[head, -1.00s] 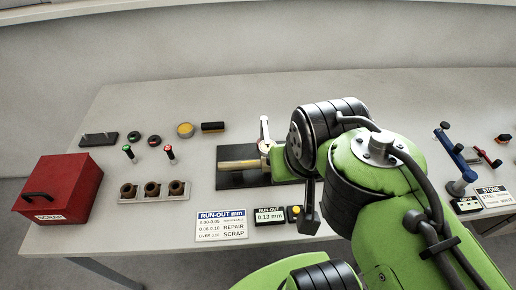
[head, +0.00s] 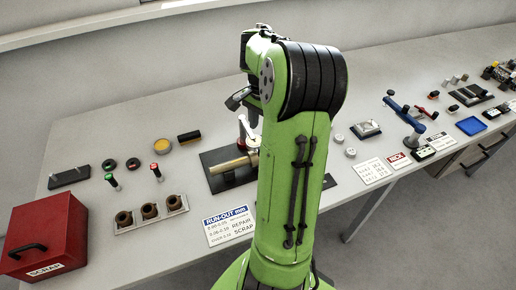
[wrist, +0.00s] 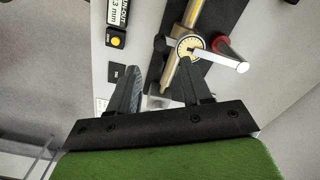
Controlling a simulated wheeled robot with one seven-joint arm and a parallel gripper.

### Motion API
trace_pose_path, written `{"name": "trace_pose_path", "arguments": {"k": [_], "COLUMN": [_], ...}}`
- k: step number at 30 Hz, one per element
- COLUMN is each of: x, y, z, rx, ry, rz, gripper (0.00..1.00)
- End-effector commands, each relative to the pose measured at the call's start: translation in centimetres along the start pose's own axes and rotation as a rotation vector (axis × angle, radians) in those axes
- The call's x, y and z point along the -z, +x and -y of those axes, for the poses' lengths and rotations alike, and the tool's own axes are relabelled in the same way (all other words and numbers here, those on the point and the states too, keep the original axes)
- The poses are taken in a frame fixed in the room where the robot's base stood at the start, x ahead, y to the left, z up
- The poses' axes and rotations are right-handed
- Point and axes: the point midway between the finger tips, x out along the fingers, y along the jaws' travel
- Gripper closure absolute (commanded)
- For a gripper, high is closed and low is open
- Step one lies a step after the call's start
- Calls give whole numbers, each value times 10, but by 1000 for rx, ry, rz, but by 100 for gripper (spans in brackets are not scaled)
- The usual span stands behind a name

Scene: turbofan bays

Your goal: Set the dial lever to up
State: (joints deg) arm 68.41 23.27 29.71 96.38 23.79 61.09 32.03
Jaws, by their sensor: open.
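The dial lever (wrist: 215,57) is a white bar beside a round, pale yellow dial face (wrist: 188,47) in the wrist view. It points to the right and slightly down there. In the head view the white lever (head: 246,132) shows at the end of the brass shaft (head: 229,164), partly hidden by my arm. The brass shaft lies over a dark base plate (head: 222,184). My gripper (wrist: 158,92) is open and empty in the wrist view, its fingertips just short of the dial. No contact with the lever shows.
A red part (wrist: 228,47) sits close by the lever. The run-out readout (wrist: 118,12) and yellow button (wrist: 117,40) lie left of the fixture in the wrist view. A red scrap box (head: 42,235) and a holder with brown rings (head: 150,214) stand left of it.

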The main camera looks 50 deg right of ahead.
Motion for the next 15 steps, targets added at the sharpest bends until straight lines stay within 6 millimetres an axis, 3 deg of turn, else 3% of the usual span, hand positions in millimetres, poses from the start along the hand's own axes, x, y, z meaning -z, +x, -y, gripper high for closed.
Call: {"name": "trace_pose_path", "arguments": {"k": [3,9,15], "x": [0,-1,0], "y": [33,75,90], "z": [-1,0,0], "rx": [-3,-2,1], "ry": [0,-1,-1], "rz": [5,3,-1], "gripper": [51,51,51]}}
